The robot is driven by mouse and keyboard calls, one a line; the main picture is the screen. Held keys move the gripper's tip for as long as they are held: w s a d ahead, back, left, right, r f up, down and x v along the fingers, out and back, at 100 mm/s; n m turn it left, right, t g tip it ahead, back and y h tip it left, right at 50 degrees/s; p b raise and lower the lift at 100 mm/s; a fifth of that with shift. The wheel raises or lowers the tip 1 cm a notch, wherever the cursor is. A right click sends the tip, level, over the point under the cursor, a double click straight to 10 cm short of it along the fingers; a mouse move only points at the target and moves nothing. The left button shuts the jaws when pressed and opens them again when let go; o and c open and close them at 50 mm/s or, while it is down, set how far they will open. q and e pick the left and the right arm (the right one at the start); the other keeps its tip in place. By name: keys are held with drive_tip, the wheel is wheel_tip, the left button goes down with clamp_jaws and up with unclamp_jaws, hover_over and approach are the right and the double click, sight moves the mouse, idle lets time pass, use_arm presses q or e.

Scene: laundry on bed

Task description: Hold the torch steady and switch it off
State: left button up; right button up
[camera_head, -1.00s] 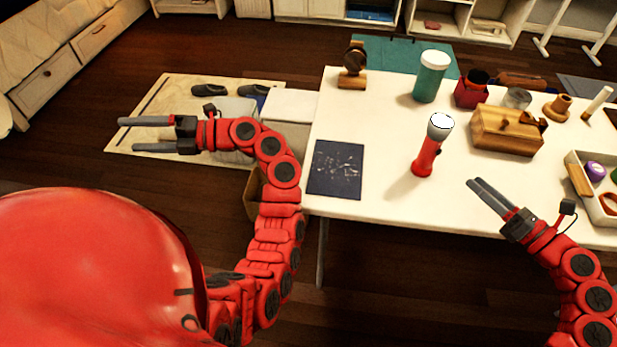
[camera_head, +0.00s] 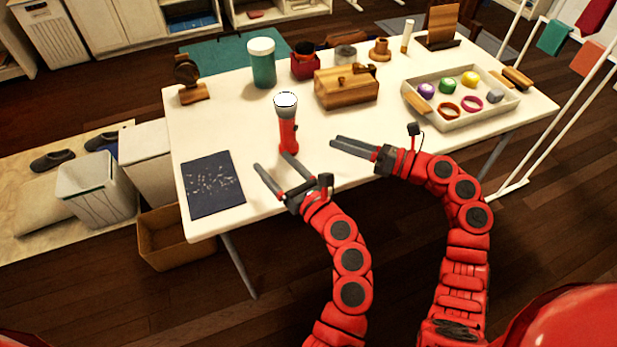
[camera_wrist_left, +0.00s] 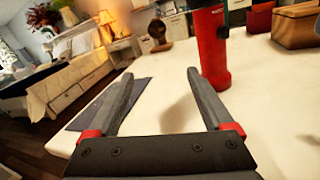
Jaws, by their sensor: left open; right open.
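The red torch (camera_head: 287,124) stands upright on the white table with its pale, wide head at the top. In the left wrist view the torch body (camera_wrist_left: 210,48) stands just beyond the tip of the right-hand finger, outside the gap between the fingers. My left gripper (camera_head: 279,172) is open and empty, just in front of the torch and apart from it. My right gripper (camera_head: 334,142) is open and empty, to the right of the torch, with its fingers pointing left towards it.
A dark sheet (camera_head: 213,184) lies left of the torch on the table (camera_head: 290,215). Behind stand a teal jar (camera_head: 263,66), a red holder (camera_head: 305,66) and a wooden box (camera_head: 346,90). A tray (camera_head: 455,118) of small items is at the right. A wooden stand (camera_head: 190,88) is at the back left.

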sight(284, 131)
use_arm(q)
drive_tip(key=s+d+h, duration=0.1)
drive_tip(key=d, duration=0.1)
drive_tip(key=d+f+t+h, duration=0.1)
drive_tip(key=d, duration=0.2)
drive_tip(key=s+d+h, duration=0.1)
drive_tip(key=d, duration=0.2)
drive_tip(key=shift+s+f, duration=0.35)
drive_tip(key=shift+f, duration=0.05)
drive_tip(key=x, duration=1.7)
drive_tip(key=shift+w+d+r, duration=0.15)
drive_tip(key=shift+w+d, duration=0.1)
drive_tip(key=shift+d, duration=0.05)
clamp_jaws()
use_arm(e)
clamp_jaws()
